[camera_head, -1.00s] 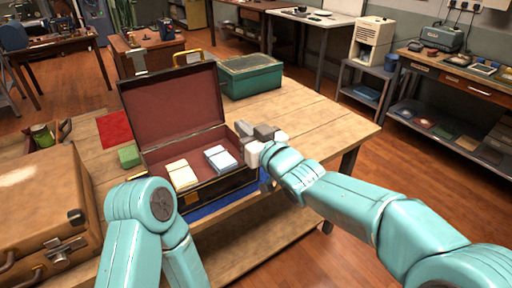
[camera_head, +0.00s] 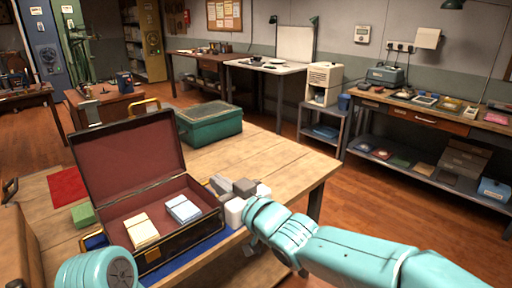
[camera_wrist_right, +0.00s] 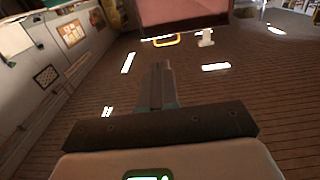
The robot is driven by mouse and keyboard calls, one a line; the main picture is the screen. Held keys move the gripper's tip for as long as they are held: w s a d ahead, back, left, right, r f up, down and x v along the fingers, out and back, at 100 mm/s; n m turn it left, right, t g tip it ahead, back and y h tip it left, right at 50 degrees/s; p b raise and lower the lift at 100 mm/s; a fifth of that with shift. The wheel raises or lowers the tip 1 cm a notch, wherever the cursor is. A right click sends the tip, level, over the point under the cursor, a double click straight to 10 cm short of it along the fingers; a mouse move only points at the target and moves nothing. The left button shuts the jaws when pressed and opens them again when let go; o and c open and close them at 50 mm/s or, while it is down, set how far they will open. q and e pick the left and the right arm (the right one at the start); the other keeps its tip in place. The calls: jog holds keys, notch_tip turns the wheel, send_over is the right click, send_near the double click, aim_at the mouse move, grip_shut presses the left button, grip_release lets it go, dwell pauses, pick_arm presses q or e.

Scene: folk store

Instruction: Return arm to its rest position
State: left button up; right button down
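My right gripper (camera_head: 220,184) is just beyond the right end of the open black case (camera_head: 182,246), above the wooden table as far as I can tell. In the right wrist view its fingers (camera_wrist_right: 157,85) lie together with nothing between them. My right arm reaches in from the lower right in the head view. Only a rounded teal link of my left arm (camera_head: 97,272) shows at the bottom left; the left gripper is out of sight. The case has a red lining and holds a cream bundle (camera_head: 142,230) and a pale blue bundle (camera_head: 183,209).
A green metal box (camera_head: 208,124) stands behind the case on the wooden table (camera_head: 290,158). A green block (camera_head: 84,214) and a red cloth (camera_head: 67,186) lie left of it. Part of a brown suitcase (camera_head: 20,252) is at the left edge. Open floor (camera_head: 375,210) lies to the right.

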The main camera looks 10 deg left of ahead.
jog(key=w+d+f+m+h+p, duration=0.35)
jog(key=w+d+f, duration=0.25)
jog(key=d+f, duration=0.5)
jog(key=s+d+f+m+g+h+p, duration=0.1)
jog(key=s+d+f+m+h, duration=0.15)
jog(key=d+f, duration=0.4)
jog(key=s+d+f+m+g+h+p, duration=0.2)
jog(key=s+d+f, duration=0.15)
jog(key=f, duration=0.65)
jog(key=s+d+f+m+g+h+p, duration=0.1)
jog(key=s+d+f+m+g, duration=0.3)
jog(key=s+f, duration=0.45)
jog(key=s+d+f+g, duration=0.1)
jog(key=s+f+g, duration=0.1)
jog(key=s, duration=0.7)
jog(key=s+d+f+g+h, duration=0.1)
jog(key=s+f+g, duration=0.1)
jog(key=s, duration=0.8)
jog(key=shift+d+f+p, duration=0.15)
jog(key=shift+p, duration=0.2)
